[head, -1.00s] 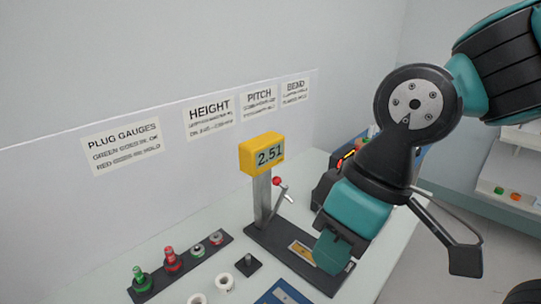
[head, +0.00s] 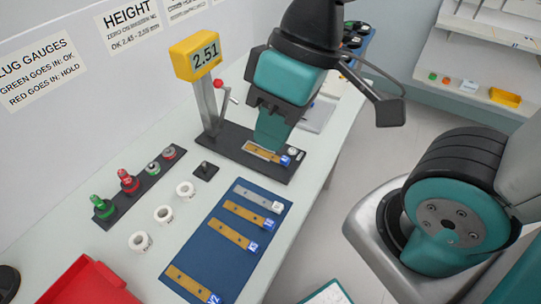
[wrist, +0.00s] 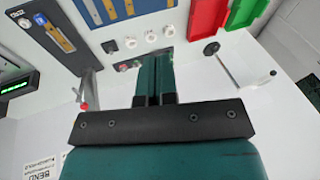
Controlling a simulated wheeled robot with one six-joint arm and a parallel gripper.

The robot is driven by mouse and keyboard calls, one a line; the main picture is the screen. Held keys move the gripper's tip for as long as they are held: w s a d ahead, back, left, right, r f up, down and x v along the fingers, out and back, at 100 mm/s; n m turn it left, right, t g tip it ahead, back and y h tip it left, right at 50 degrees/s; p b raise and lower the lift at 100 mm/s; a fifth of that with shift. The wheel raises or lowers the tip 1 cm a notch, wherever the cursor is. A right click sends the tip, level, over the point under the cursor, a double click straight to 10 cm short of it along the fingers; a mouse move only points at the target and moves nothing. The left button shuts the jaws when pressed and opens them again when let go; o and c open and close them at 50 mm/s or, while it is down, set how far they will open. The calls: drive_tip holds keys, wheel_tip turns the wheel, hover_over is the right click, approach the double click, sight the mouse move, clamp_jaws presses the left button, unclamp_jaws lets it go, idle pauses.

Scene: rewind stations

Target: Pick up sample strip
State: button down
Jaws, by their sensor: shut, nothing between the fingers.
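A brass sample strip (head: 262,153) with a blue tag lies on the dark base of the height gauge (head: 205,90), whose yellow display reads 2.51. Other strips lie on a blue mat (head: 210,262): a silver one (head: 255,194) and several brass ones (head: 232,236). My gripper (head: 269,138) is shut and empty, with its fingertips close to the gauge strip in the head view; I cannot tell whether they touch. In the wrist view, the shut fingers (wrist: 153,75) point away from me, and the gauge strip (wrist: 55,34) shows at upper left, clear of them.
White rings (head: 163,214) and a rack of green and red plug gauges (head: 138,184) stand left of the mat. A red tray (head: 88,286) is at the front left. Shelves (head: 490,60) stand beyond the bench.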

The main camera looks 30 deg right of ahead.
drive_tip(key=c, duration=1.5)
unclamp_jaws()
drive_tip(key=shift+w+d+f, duration=0.1)
drive_tip(key=shift+w+f, duration=0.05)
drive_tip(key=shift+f, duration=0.05)
drive_tip(key=o, duration=0.7)
drive_tip(key=w+d+f+m+h+b, duration=0.1)
drive_tip(key=w+d+f+m+b, duration=0.4)
drive_tip(key=w+f+m+b, duration=0.2)
drive_tip(key=shift+w+f+m+h+b, duration=0.35)
drive_tip(key=shift+w+f, duration=0.3)
drive_tip(key=shift+w, duration=0.4)
drive_tip(key=m+h+b, duration=0.3)
drive_tip(key=m+b, duration=0.4)
drive_tip(key=m, duration=0.4)
hover_over(284, 161)
drive_tip(key=shift+y, duration=0.25)
wheel_tip(284, 161, down, 21)
drive_tip(key=shift+s+d+r, duration=0.1)
drive_tip(key=shift+s+r, duration=0.05)
drive_tip(key=shift+f+p, duration=0.3)
drive_tip(key=shift+f, duration=2.65)
